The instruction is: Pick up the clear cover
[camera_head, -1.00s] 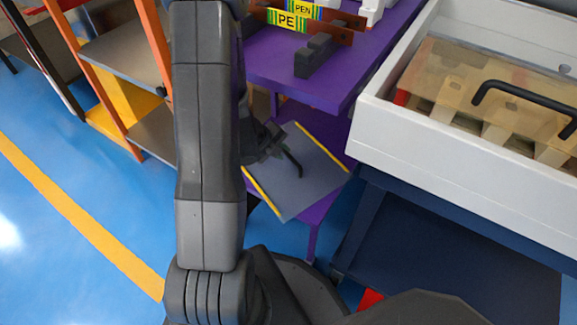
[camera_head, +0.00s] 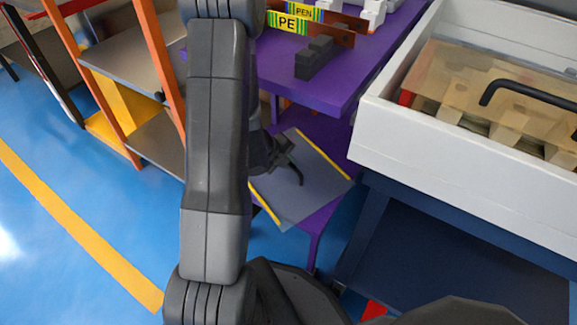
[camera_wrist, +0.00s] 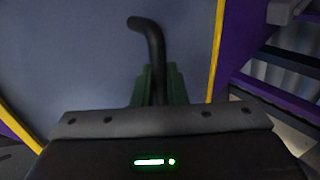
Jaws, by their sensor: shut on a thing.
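A flat grey panel (camera_head: 322,182) with yellow strips along two opposite edges lies at the lower purple shelf, below the purple table top. It fills much of the wrist view (camera_wrist: 70,60), where it looks grey-blue. Its bent black handle (camera_head: 298,175) stands up from it; the handle's free end shows in the wrist view (camera_wrist: 147,28). My gripper (camera_head: 284,154) is at the handle, and its green pads (camera_wrist: 158,86) are shut on it. I cannot tell whether the panel touches the shelf. A see-through brownish cover (camera_head: 450,68) with a black handle (camera_head: 520,90) sits in the white box.
The purple table top (camera_head: 290,85) overhangs the panel and bears a black block (camera_head: 314,58) and PE-labelled bars (camera_head: 310,24). The white box (camera_head: 440,143) stands on a dark blue stand (camera_head: 450,240) at right. Orange-posted shelves (camera_head: 125,50) stand left. Blue floor is clear at left.

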